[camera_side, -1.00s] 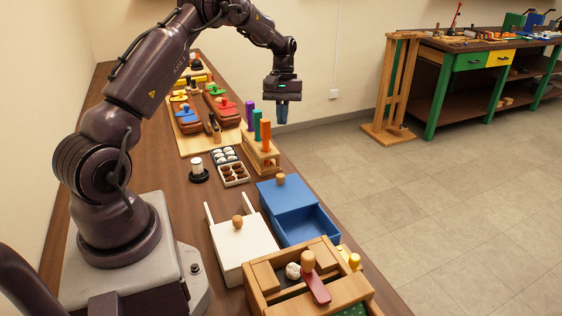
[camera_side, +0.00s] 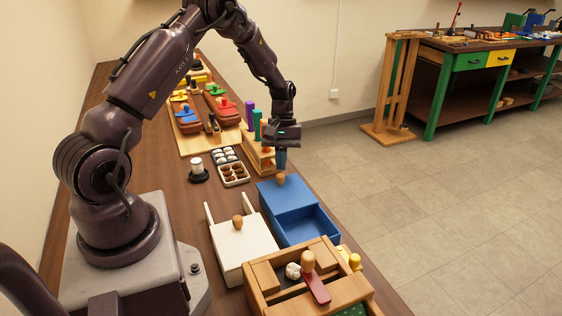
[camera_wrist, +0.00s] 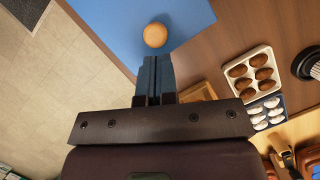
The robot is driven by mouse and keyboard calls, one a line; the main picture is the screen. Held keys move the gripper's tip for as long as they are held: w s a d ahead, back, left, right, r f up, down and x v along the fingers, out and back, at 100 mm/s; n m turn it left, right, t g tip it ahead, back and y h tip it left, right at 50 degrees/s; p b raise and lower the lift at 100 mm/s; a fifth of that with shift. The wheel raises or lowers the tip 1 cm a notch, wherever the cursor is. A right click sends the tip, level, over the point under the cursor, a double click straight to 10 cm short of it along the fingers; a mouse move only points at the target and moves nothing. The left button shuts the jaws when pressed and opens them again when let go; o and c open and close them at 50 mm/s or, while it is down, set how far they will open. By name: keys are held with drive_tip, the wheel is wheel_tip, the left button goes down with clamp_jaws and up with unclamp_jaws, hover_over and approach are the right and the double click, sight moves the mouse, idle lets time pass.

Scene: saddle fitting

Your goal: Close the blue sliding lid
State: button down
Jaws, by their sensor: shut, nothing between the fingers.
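The blue box (camera_side: 320,232) stands on the bench with its blue sliding lid (camera_side: 283,201) covering the far part. The near part is open and shows an empty blue inside. A round wooden knob (camera_side: 281,179) stands on the lid near its far end; the knob also shows in the wrist view (camera_wrist: 155,35). My gripper (camera_side: 281,166) is shut and empty, pointing down just beyond and above the knob. In the wrist view my gripper (camera_wrist: 157,62) has its fingertips together close beside the knob; whether they touch it I cannot tell.
A white box with a wooden knob (camera_side: 243,245) stands left of the blue box. A wooden box with a red-handled piece (camera_side: 318,287) is in front. A wooden rack with coloured pegs (camera_side: 262,158) stands just behind my gripper. Trays of small brown and white pieces (camera_side: 232,172) lie to its left.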

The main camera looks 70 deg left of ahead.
drive_tip(key=shift+s+d, duration=0.1)
drive_tip(key=shift+d, duration=0.1)
approach(299, 207)
drive_tip(key=x, duration=0.5)
drive_tip(key=shift+s+d, duration=0.1)
drive_tip(key=shift+d, duration=0.05)
drive_tip(key=shift+f, duration=0.1)
